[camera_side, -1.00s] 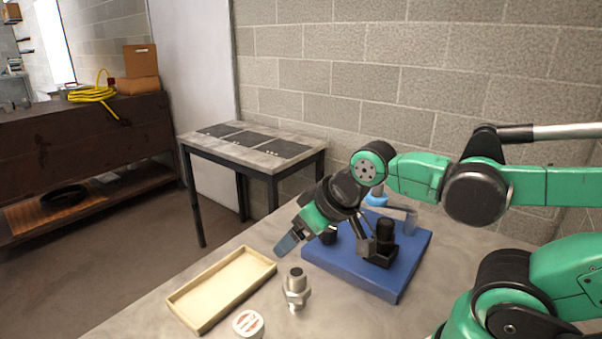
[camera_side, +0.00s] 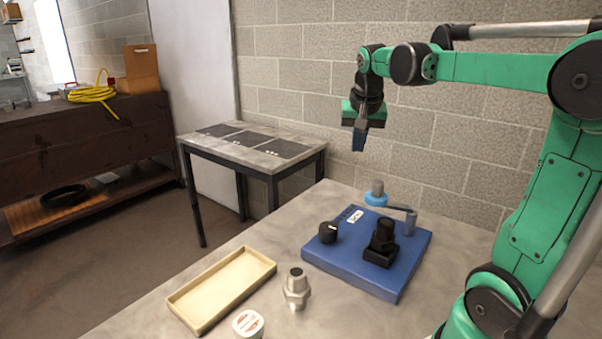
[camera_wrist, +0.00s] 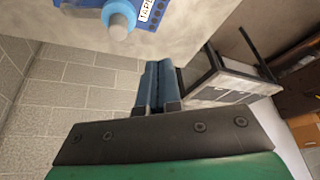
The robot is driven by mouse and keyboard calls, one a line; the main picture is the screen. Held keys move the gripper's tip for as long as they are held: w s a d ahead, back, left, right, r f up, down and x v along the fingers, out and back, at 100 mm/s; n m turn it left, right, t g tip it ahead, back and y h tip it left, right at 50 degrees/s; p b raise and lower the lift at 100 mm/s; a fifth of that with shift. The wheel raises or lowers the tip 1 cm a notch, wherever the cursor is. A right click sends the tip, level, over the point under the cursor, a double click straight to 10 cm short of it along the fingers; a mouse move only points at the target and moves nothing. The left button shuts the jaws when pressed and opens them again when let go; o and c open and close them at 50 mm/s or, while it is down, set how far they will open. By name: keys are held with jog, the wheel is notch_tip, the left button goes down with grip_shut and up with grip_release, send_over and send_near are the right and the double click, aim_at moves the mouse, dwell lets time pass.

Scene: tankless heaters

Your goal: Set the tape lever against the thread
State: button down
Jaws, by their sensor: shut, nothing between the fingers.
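A blue base plate (camera_side: 345,265) lies on the bench. At its back stands a grey fitting with a light-blue ring (camera_side: 376,198), which also shows at the top of the wrist view (camera_wrist: 118,16). A grey lever (camera_side: 400,209) runs from a grey post at the plate's back right toward this fitting. I cannot tell whether the lever's end touches it. A white label (camera_side: 354,215) is beside the fitting; in the wrist view it is partly cut off. My gripper (camera_side: 359,147) is shut and empty, pointing down, well above the plate's back edge. Its blue fingers are together in the wrist view (camera_wrist: 160,64).
A black knob (camera_side: 328,232) and a black upright block (camera_side: 382,242) stand on the plate. In front are a metal threaded fitting (camera_side: 296,289), a cream tray (camera_side: 181,301) and a round white-and-red roll (camera_side: 248,323). A block wall (camera_side: 290,80) is behind. The air around my gripper is clear.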

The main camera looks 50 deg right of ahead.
aim_at(377, 192)
jog(key=s+d+m+g, duration=0.1)
jog(key=s+d+m, duration=0.1)
jog(key=d, duration=0.5)
jog(key=shift+s+r+m+g, duration=0.3)
jog(key=shift+r+m, duration=0.1)
jog(key=shift+m, duration=0.3)
jog(key=s+x, duration=0.1)
jog(key=x, duration=0.9)
jog(key=shift+a, duration=1.9)
